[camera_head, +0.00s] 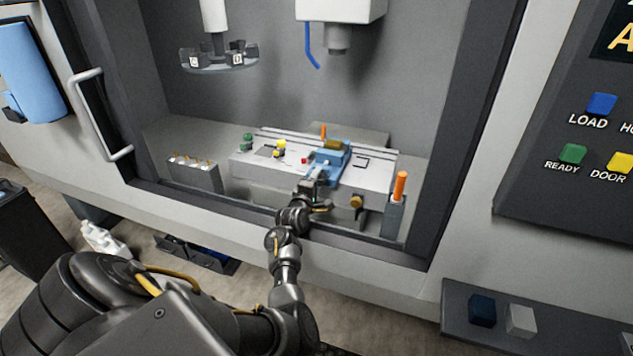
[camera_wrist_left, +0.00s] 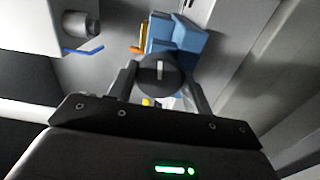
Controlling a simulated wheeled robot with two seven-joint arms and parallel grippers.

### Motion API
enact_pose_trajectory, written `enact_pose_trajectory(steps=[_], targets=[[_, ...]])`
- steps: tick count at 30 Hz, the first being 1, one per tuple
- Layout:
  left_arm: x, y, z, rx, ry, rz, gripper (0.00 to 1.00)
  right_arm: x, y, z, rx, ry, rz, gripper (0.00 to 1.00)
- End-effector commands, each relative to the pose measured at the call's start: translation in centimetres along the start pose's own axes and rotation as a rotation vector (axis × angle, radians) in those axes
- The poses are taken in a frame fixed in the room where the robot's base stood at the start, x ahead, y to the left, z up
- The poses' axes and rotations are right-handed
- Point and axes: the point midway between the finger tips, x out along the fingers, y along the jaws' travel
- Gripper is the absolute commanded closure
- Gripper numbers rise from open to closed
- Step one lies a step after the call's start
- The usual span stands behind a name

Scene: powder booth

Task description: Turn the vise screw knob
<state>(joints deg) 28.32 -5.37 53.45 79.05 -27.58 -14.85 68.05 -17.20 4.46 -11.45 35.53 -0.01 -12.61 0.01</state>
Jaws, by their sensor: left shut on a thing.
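A blue vise (camera_head: 328,164) stands on the machine's table, with a brass-coloured block between its jaws and an orange handle behind it. It also shows in the left wrist view (camera_wrist_left: 180,38). The vise screw knob (camera_wrist_left: 163,74) is a dark round knob with a pale line that looks upright in the left wrist view. My left gripper (camera_head: 311,184) reaches in through the machine opening to the near end of the vise. In the left wrist view its fingers (camera_wrist_left: 163,82) sit on either side of the knob and are shut on it. My right gripper is in neither view.
The table (camera_head: 262,170) carries green, yellow and red pieces left of the vise. An orange-handled tool (camera_head: 400,186) stands in a grey holder at right. A rack (camera_head: 195,174) stands at left. A spindle head (camera_head: 338,12) with a blue hose and a tool carousel (camera_head: 218,58) hang above. The door frame borders the opening.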

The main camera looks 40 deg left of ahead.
Motion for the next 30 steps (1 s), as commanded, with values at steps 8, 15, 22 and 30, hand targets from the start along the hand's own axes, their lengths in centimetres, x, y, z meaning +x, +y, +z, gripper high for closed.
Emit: enact_pose_trajectory(steps=[8,15,22,30], targets=[[-0.07,-0.33,0.02,0.266,-0.003,-0.004,0.73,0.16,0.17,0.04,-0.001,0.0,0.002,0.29],[-0.07,-0.38,-0.03,0.487,-0.003,-0.004,0.73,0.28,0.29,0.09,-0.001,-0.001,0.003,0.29],[-0.06,-0.39,-0.1,0.665,-0.002,-0.004,0.73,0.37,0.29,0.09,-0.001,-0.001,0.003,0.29],[-0.03,-0.36,-0.1,0.801,-0.002,-0.003,0.73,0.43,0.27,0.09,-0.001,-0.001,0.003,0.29]])
